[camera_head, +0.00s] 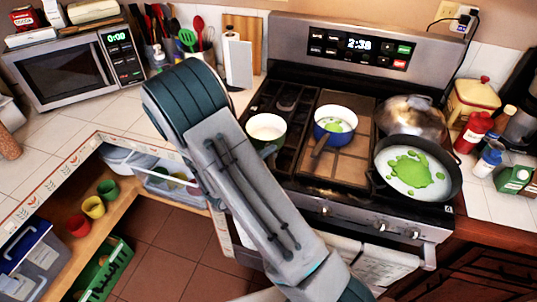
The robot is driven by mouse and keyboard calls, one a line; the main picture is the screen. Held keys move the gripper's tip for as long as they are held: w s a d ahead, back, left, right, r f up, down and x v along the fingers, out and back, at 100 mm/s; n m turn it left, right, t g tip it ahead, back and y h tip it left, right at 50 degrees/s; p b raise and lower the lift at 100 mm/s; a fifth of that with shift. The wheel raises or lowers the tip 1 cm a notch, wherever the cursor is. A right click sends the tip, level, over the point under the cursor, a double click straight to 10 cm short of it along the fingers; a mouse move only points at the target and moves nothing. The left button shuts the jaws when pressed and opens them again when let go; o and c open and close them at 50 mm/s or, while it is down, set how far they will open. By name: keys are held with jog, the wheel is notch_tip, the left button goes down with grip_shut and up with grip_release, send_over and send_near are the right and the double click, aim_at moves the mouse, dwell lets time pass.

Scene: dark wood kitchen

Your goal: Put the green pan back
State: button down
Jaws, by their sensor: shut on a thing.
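A small pan with a white inside and dark green outside (267,127) shows at the left front of the stove (290,105), just right of my arm. My arm hides part of its left side. I cannot tell whether it rests on the stove or is held above it. My arm rises from the bottom of the view and bends at the upper left. My gripper is hidden behind the arm, so its fingers and its hold do not show.
A blue pan (320,127) and a large dark skillet (456,178), both with green contents, sit on the stove. A domed metal lid (412,115) is behind the skillet. Open shelves (120,208) hold cups and bins at the lower left. A microwave (65,75) stands on the counter.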

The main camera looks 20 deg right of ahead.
jog(key=shift+f, duration=0.2)
jog(key=c, duration=1.4)
grip_release()
jog(key=shift+r, duration=0.1)
